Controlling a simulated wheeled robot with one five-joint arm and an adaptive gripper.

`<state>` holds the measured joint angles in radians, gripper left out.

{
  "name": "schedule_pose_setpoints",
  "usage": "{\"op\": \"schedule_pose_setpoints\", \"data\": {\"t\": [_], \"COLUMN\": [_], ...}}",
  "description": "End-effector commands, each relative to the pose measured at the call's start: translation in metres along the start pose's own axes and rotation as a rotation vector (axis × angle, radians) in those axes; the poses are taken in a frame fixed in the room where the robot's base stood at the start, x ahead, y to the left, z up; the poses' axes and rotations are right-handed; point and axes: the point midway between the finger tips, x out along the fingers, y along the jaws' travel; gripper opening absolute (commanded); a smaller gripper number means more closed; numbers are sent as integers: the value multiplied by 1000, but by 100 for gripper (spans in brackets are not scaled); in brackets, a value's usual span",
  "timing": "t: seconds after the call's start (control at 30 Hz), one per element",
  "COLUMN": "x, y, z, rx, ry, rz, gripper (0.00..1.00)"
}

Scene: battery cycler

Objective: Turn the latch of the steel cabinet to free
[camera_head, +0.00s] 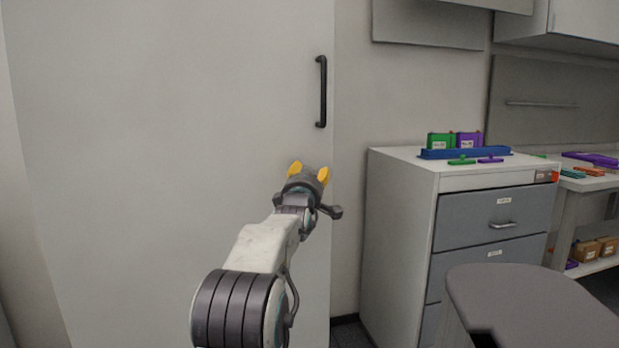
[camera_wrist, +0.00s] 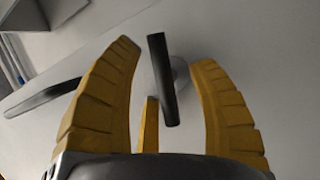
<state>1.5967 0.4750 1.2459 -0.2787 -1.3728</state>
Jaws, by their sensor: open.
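The steel cabinet (camera_head: 170,110) fills the left of the head view as a tall pale door with a long black vertical handle (camera_head: 321,92). My gripper (camera_head: 308,173) is in front of the door, below the handle, with its yellow fingers apart. In the wrist view, the latch (camera_wrist: 162,80) is a short dark bar on a round base against the pale door (camera_wrist: 240,40). It shows between the spread fingers of my gripper (camera_wrist: 168,54), slightly tilted. Contact with the fingers cannot be told. In the head view I cannot make out the latch; my gripper may hide it.
A drawer unit (camera_head: 402,200) stands right of the cabinet, with a blue tray (camera_head: 465,153) and green and purple pieces on top. A grey rounded surface (camera_head: 540,300) is in the right foreground. The long handle also shows at left in the wrist view (camera_wrist: 42,98).

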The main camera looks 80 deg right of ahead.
Motion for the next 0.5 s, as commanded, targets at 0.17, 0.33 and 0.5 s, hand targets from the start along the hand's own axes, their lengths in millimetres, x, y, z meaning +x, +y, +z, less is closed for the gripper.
{"op": "schedule_pose_setpoints", "data": {"t": [0.17,0.33,0.5], "x": [-2,-11,-30], "y": [0,1,1], "z": [0,0,0], "rx": [0,0,0], "ry": [0,0,0], "rz": [0,0,0], "gripper": [53,53,53]}}
